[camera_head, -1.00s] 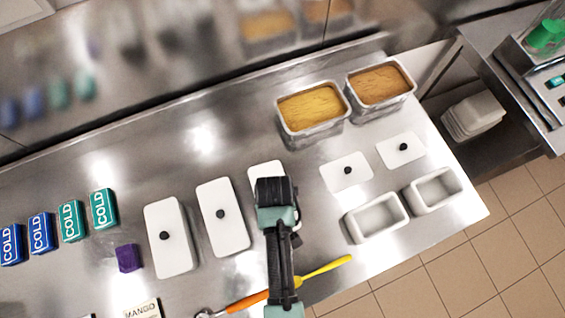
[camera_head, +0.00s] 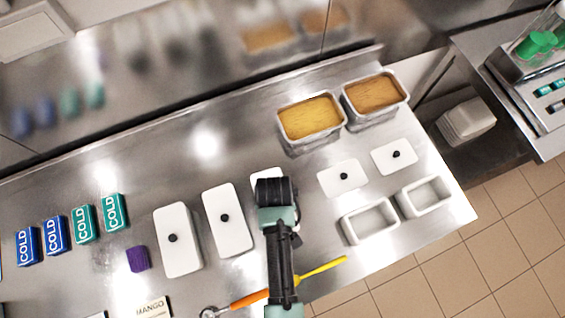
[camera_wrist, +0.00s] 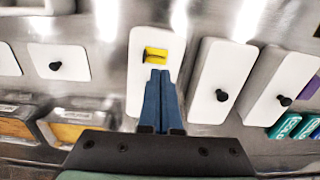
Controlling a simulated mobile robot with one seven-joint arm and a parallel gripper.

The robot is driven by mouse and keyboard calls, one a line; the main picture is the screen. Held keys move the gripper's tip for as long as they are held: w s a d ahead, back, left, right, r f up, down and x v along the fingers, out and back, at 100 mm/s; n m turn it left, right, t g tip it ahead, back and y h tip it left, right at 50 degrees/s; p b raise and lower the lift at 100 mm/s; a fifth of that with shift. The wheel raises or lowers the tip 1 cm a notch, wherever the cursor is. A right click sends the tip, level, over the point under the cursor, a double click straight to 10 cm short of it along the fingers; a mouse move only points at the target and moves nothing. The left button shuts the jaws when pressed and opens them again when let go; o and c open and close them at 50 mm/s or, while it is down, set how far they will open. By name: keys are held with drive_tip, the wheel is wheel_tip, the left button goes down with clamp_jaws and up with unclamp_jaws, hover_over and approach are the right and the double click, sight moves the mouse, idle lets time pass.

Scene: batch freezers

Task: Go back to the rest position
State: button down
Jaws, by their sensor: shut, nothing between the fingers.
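My gripper shows in the wrist view (camera_wrist: 160,98), its two blue fingers together with nothing between them. Beyond the fingertips in that view is a white lid with a yellow piece (camera_wrist: 155,55) on it; whether the fingers touch it I cannot tell. In the head view my arm reaches up from the bottom centre and ends over a white lidded container (camera_head: 266,176), mostly hidden behind it. The fingers are hidden in the head view.
Two white lidded containers (camera_head: 178,255) (camera_head: 228,235) stand left of my arm. Two filled tubs (camera_head: 310,118) (camera_head: 375,95), loose lids (camera_head: 342,178) and empty white containers (camera_head: 368,222) lie to the right. Cold packs (camera_head: 84,224) and a purple block (camera_head: 138,259) are at left. An orange-yellow spatula (camera_head: 320,268) lies in front.

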drive_tip(key=shift+r, duration=0.1)
idle(0.6)
drive_tip(key=w+r+t+b, duration=0.3)
drive_tip(key=w+r, duration=0.2)
drive_tip(key=w, duration=0.4)
drive_tip(key=w+r+t+b, duration=0.2)
drive_tip(key=w+r+t, duration=0.25)
drive_tip(key=w, duration=0.35)
drive_tip(key=w+r+m+t+b, duration=0.1)
drive_tip(key=w+r+t+b, duration=0.2)
drive_tip(key=r, duration=0.6)
drive_tip(key=w+r+m+t+b, duration=0.1)
drive_tip(key=w+r+t+b, duration=0.15)
drive_tip(key=w+r, duration=0.45)
drive_tip(key=s+r+t+b, duration=0.35)
drive_tip(key=r+t, duration=0.35)
drive_tip(key=r, duration=1.4)
drive_tip(key=s+r+m+t+b, duration=0.1)
drive_tip(key=s+r+t+b, duration=0.2)
drive_tip(key=s+r+t, duration=0.4)
drive_tip(key=s+r, duration=0.7)
drive_tip(key=r, duration=0.1)
drive_tip(key=shift+m, duration=0.3)
drive_tip(key=shift+f, duration=0.1)
drive_tip(key=shift+s, duration=0.1)
